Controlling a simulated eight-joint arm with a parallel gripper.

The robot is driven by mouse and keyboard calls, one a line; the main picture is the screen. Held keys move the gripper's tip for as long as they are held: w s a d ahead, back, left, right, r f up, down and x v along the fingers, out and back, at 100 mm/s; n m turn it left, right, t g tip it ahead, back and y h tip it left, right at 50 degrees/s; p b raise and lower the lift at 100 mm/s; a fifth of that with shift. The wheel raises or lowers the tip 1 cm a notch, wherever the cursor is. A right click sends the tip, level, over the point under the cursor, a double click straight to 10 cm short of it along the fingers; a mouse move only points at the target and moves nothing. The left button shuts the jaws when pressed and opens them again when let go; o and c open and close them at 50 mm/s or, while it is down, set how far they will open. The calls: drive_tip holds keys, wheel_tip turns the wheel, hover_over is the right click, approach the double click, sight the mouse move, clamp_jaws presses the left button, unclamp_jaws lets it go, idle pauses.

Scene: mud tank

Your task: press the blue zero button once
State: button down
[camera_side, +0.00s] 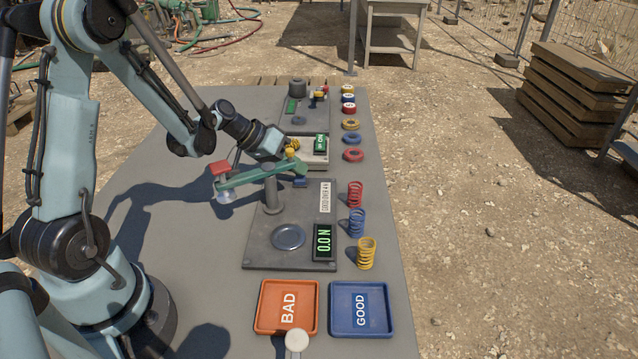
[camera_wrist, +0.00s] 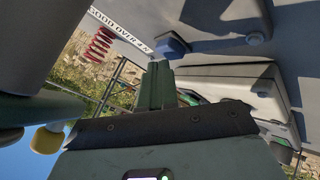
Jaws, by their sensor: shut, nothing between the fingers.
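The blue zero button (camera_side: 300,183) sits at the far edge of the grey spring-tester plate (camera_side: 262,255), beside the post (camera_side: 271,195). It also shows in the wrist view (camera_wrist: 172,45). The tester's display (camera_side: 324,241) reads 0.0 N. My gripper is shut and empty. Its green fingers (camera_wrist: 158,84) point towards the button, with their tips just short of it in the picture. I cannot tell whether they touch. In the side view, the green lever (camera_side: 250,176) partly hides the fingers.
The lever with its red block (camera_side: 219,168) reaches across close to my gripper. A light tester box (camera_side: 312,152) stands just behind. Several coloured springs (camera_side: 357,222) line the right edge. The orange BAD tray (camera_side: 265,310) and blue GOOD tray (camera_side: 382,320) are in front.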

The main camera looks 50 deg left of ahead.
drive_tip(key=shift+r, duration=0.5)
drive_tip(key=shift+r, duration=2.5)
drive_tip(key=shift+r, duration=0.1)
wheel_tip(320, 180, up, 6)
drive_tip(key=r+t+y, duration=0.1)
drive_tip(key=t+y, duration=0.1)
drive_tip(key=y, duration=0.1)
hover_over(296, 178)
drive_tip(key=s+d, duration=0.3)
drive_tip(key=d, duration=0.1)
drive_tip(key=s+d+f+m+g+y, duration=0.2)
drive_tip(key=s+d, duration=0.3)
drive_tip(key=s, duration=0.5)
drive_tip(key=shift+s+d+f+g, duration=0.15)
drive_tip(key=shift+s+f+g, duration=0.05)
drive_tip(key=shift+s+g, duration=0.2)
